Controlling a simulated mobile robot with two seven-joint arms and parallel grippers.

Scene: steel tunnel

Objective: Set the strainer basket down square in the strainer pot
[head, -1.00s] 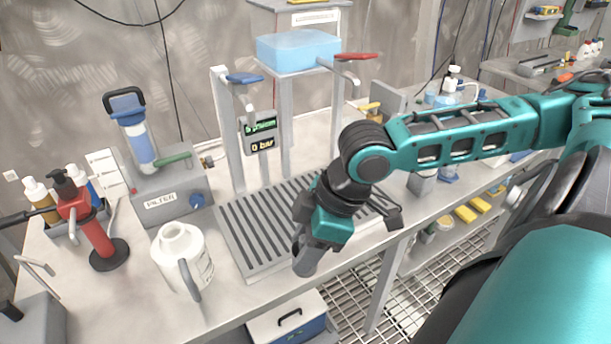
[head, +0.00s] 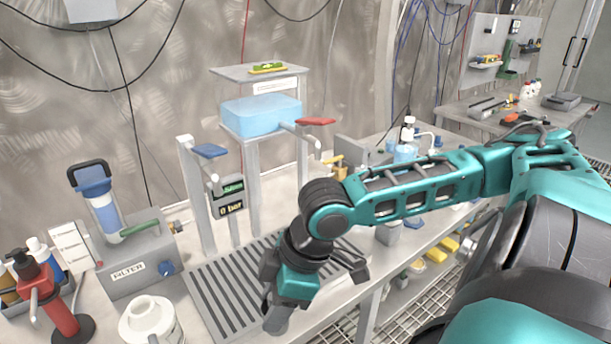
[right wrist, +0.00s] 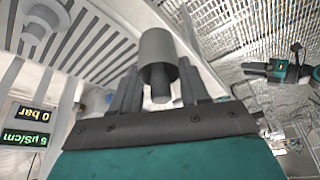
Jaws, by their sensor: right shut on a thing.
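My right gripper (head: 283,297) points down at the front edge of the slatted drain tray. It is shut on a plain grey cylinder (head: 277,319), which I take for the strainer basket. In the right wrist view the cylinder (right wrist: 157,46) sits between the fingers (right wrist: 158,92), with its hollow end and a thin central stem toward the gripper. It appears held clear of the bench. I cannot pick out the strainer pot for certain in either view. A grey rounded fitting (right wrist: 46,24) shows over the tray slats in the right wrist view. My left gripper is out of view.
The slatted tray (head: 222,290) lies under taps with blue (head: 210,151) and red (head: 316,121) levers. Open grating floor lies beyond the bench edge.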

